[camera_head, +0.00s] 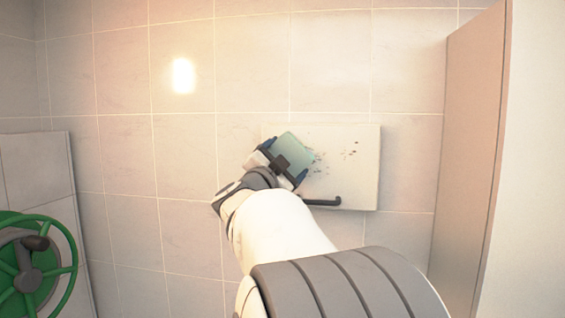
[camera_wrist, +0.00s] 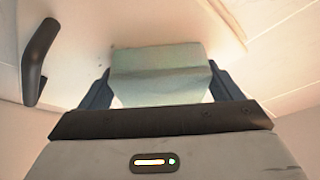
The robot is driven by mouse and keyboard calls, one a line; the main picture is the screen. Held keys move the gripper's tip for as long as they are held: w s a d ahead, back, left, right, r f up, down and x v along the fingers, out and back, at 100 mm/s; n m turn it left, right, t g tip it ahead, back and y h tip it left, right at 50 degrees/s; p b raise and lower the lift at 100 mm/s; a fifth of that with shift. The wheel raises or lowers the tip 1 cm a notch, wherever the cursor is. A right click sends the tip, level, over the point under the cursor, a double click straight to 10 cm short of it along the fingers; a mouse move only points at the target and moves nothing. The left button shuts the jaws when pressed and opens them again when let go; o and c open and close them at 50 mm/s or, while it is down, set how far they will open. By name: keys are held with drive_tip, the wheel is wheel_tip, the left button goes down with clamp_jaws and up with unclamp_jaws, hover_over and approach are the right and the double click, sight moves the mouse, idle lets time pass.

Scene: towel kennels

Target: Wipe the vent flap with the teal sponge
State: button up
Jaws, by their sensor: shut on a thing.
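The vent flap (camera_head: 345,170) is a pale rectangular panel on the tiled wall, with a dark handle (camera_head: 322,202) at its lower edge. Brown specks of dirt show on its upper middle. My gripper (camera_head: 290,160) is at the flap's left part, shut on the teal sponge (camera_head: 297,149). In the wrist view the sponge (camera_wrist: 160,75) sits between the two fingers, close to the flap's surface (camera_wrist: 135,22). I cannot tell whether it touches. The handle is at the upper left there (camera_wrist: 38,60). The arm hides the area below the flap's left part.
A green hose reel (camera_head: 35,265) stands at the lower left, in front of a grey panel (camera_head: 45,175). A beige partition (camera_head: 468,150) stands to the right of the flap. The tiled wall left of the flap is clear.

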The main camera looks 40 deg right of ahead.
sight(326, 153)
drive_tip(key=shift+s+d+b, duration=1.05)
drive_tip(key=shift+s+d, duration=0.55)
drive_tip(key=shift+s, duration=0.3)
drive_tip(key=shift+s+d+b, duration=1)
drive_tip(key=shift+s+d, duration=0.6)
drive_tip(key=shift+s, duration=0.3)
drive_tip(key=shift+s+d+f+b, duration=0.1)
drive_tip(key=shift+s+d+b, duration=1.45)
drive_tip(key=shift+s+d, duration=0.65)
drive_tip(key=shift+s, duration=0.25)
drive_tip(key=shift+w, duration=0.1)
drive_tip(key=shift+w+a+r+p, duration=0.25)
drive_tip(key=shift+w+a+p, duration=0.5)
drive_tip(key=shift+w, duration=0.1)
drive_tip(key=shift+w+a+p, duration=1.45)
drive_tip(key=shift+w+a, duration=0.5)
drive_tip(key=shift+w, duration=0.3)
drive_tip(key=w+a+p, duration=0.3)
drive_tip(key=w+a, duration=0.4)
drive_tip(key=w, duration=0.1)
drive_tip(key=shift+w+a+f, duration=0.15)
drive_tip(key=shift+w+a, duration=0.15)
drive_tip(key=shift+w, duration=0.1)
